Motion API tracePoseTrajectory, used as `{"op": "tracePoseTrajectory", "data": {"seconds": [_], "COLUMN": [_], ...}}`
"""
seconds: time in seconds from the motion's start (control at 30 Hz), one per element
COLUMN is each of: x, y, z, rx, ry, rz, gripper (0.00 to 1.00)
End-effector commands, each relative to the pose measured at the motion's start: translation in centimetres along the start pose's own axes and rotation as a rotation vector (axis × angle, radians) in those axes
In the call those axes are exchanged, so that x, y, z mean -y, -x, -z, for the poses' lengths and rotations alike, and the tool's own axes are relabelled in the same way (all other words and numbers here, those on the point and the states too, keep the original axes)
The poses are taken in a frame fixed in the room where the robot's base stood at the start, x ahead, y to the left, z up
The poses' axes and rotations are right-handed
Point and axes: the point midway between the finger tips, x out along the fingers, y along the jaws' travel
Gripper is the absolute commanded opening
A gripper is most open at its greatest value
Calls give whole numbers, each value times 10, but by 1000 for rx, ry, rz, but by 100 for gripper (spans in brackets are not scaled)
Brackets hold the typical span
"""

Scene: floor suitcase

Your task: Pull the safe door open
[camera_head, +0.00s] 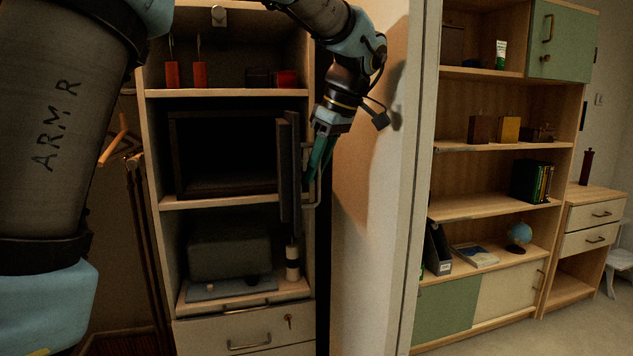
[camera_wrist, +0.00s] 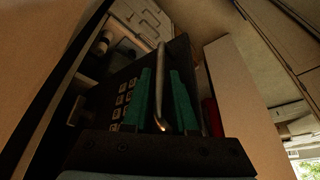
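The safe (camera_head: 222,150) is a dark box on a middle shelf of the cabinet, with a black interior. Its dark door (camera_head: 289,175) stands swung out, nearly edge-on, at the opening's right side. A metal handle (camera_head: 307,178) is on the door's right-facing side. My gripper (camera_head: 317,172) is at this handle, its teal fingers pointing down. In the wrist view the door's face with a keypad (camera_wrist: 123,103) lies behind the fingers. The handle (camera_wrist: 162,50) runs down between the fingers (camera_wrist: 164,75), which stand apart with a gap; firm contact cannot be seen.
A pale wall panel (camera_head: 365,130) stands close to the right of my gripper. Below the safe are a grey box (camera_head: 230,250) and a small bottle (camera_head: 292,262) beneath the door. A wooden bookcase (camera_head: 480,205) stands farther right.

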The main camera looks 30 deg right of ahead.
Motion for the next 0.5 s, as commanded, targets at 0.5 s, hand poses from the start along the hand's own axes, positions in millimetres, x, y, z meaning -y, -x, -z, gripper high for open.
{"op": "tracePoseTrajectory", "data": {"seconds": [0.5], "x": [0], "y": [72], "z": [30], "rx": [-4], "ry": [3], "rz": [-8], "gripper": [26]}}
